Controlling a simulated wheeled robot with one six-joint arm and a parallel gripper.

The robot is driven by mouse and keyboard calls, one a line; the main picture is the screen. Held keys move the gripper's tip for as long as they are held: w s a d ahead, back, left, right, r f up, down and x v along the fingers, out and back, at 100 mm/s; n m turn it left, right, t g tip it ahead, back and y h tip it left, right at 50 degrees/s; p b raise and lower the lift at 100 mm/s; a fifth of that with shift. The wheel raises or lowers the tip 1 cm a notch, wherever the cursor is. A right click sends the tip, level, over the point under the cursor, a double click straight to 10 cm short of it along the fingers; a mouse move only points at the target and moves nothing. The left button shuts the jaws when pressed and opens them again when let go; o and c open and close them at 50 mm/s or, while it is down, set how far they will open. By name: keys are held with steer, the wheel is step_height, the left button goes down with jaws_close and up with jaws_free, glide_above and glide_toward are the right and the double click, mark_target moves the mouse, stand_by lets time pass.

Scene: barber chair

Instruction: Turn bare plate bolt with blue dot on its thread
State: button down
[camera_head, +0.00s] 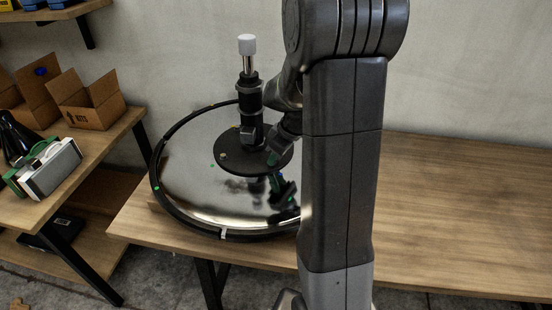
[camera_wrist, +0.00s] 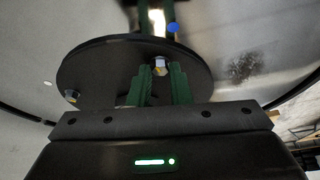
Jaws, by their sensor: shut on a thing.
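My gripper (camera_wrist: 160,73), with green fingers, is shut on this bolt. In the head view, my gripper (camera_head: 272,158) is at the plate's right edge, partly hidden by my arm. A blue dot (camera_wrist: 173,28) shows above the bolt in the wrist view, apparently in the disc's reflection.
The chrome disc (camera_head: 185,180) has a black rim and rests on a wooden table (camera_head: 450,210) with clear room to the right. A black column (camera_head: 249,110) with a white-capped rod rises from the plate. Cardboard boxes (camera_head: 90,102) stand on a left bench.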

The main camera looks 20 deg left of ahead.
steer(key=m, duration=0.2)
steer(key=m+t, duration=0.1)
steer(key=m, duration=0.1)
steer(key=m+t+p, duration=0.1)
steer(key=shift+s+a+m+h, duration=0.15)
steer(key=shift+s+m+h, duration=0.15)
steer(key=shift+m+h, duration=0.1)
steer(key=m, duration=0.2)
steer(key=m+t+h+b, duration=0.1)
steer(key=shift+s+a+f+m+b, duration=0.1)
steer(key=shift+a+f+m+b, duration=0.05)
steer(key=shift+m+b, duration=0.2)
steer(key=m+b, duration=0.2)
steer(key=m+h+b, duration=0.1)
steer(key=m+b, duration=0.1)
steer(key=shift+a+f+t+h, duration=0.15)
steer(key=shift+t+h, duration=0.15)
steer(key=shift+t, duration=0.1)
steer(key=m+b, duration=0.1)
steer(key=m+h+b, duration=0.1)
steer(key=m+b, duration=0.1)
steer(key=m, duration=0.1)
steer(key=shift+a+r+h+b, duration=0.15)
steer(key=shift+r+h+b, duration=0.1)
steer(key=shift+h+b, duration=0.1)
steer(key=shift+m, duration=0.25)
steer(key=c, duration=1.3)
jaws_free()
steer(key=shift+s, duration=0.1)
steer(key=shift+c, duration=0.2)
